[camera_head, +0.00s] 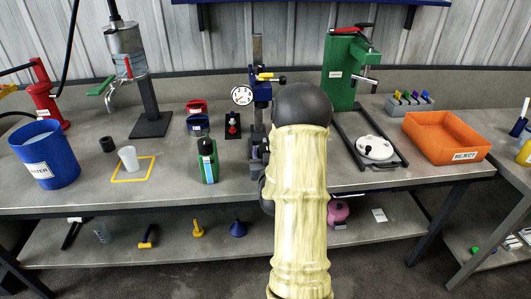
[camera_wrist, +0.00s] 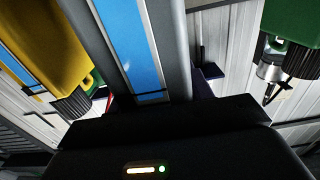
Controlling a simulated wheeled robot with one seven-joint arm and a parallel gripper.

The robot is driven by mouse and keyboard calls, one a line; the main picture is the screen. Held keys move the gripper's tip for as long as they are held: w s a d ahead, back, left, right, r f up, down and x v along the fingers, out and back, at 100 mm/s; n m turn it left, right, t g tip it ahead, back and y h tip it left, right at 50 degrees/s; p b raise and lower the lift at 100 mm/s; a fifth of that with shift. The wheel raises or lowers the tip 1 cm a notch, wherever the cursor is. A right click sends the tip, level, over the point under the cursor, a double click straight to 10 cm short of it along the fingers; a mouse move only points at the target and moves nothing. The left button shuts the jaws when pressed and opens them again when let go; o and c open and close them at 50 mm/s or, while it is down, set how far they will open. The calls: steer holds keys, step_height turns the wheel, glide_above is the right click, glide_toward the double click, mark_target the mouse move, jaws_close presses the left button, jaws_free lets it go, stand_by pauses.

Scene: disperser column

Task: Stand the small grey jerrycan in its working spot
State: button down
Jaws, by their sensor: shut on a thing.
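A grey body with a blue label, which looks like the small grey jerrycan (camera_wrist: 176,42), rises from my gripper (camera_wrist: 155,103) in the wrist view. My gripper is shut on it. The can's ends are out of frame, so I cannot tell whether it is upright. In the head view my arm hides both the gripper and the held can. A yellow can with a black ribbed cap (camera_wrist: 40,45) shows at the left of the wrist view. No marked spot for the can is clearly identifiable.
A green can (camera_head: 208,163) stands left of my arm on the bench. A yellow square outline (camera_head: 133,179) with a pale cup (camera_head: 128,158), a blue bucket (camera_head: 42,155) and a dispenser (camera_head: 126,50) are further left. A green press (camera_head: 341,75) and orange bin (camera_head: 446,136) are right.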

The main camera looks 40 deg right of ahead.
steer(key=shift+b, duration=0.35)
steer(key=shift+w+d+r, duration=0.1)
steer(key=shift+w, duration=0.1)
steer(key=shift+x, duration=2.65)
steer(key=shift+b, duration=0.85)
